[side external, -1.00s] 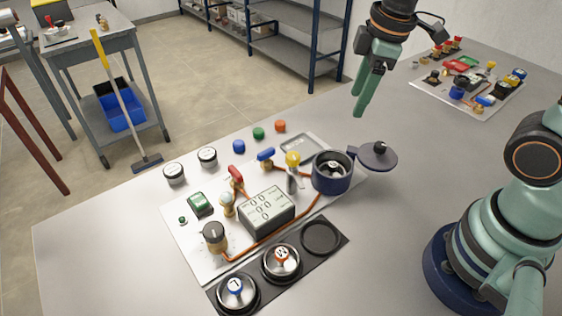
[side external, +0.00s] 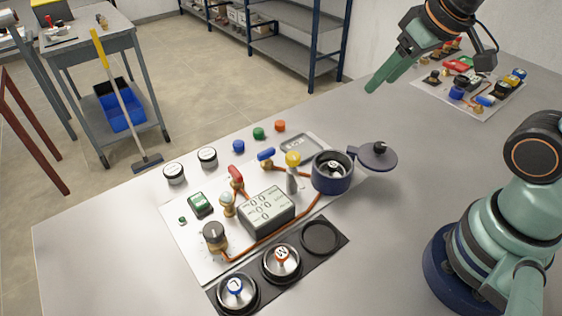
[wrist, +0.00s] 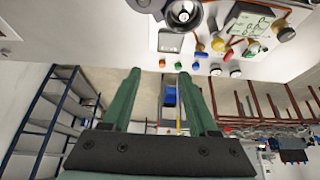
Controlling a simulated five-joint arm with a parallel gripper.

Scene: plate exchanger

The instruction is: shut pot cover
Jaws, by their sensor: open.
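The dark blue pot (side external: 332,175) stands at the right end of the white board, with its inside showing. Its round dark cover (side external: 377,156) is swung out to the right of the pot, with a small knob on top, so the pot is open. My gripper (side external: 378,84) is above and behind the pot and cover, clear of both, its green fingers pointing down and left. In the wrist view my gripper (wrist: 160,78) is open with nothing between the fingers, and the pot (wrist: 183,14) shows at the top edge.
The white board (side external: 195,245) also bears a display box (side external: 266,210), a yellow-topped valve (side external: 292,160), a red-handled valve (side external: 236,175) and an orange cable. A black mat (side external: 340,240) with silver lids lies in front. A second board (side external: 455,105) is at the back right.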

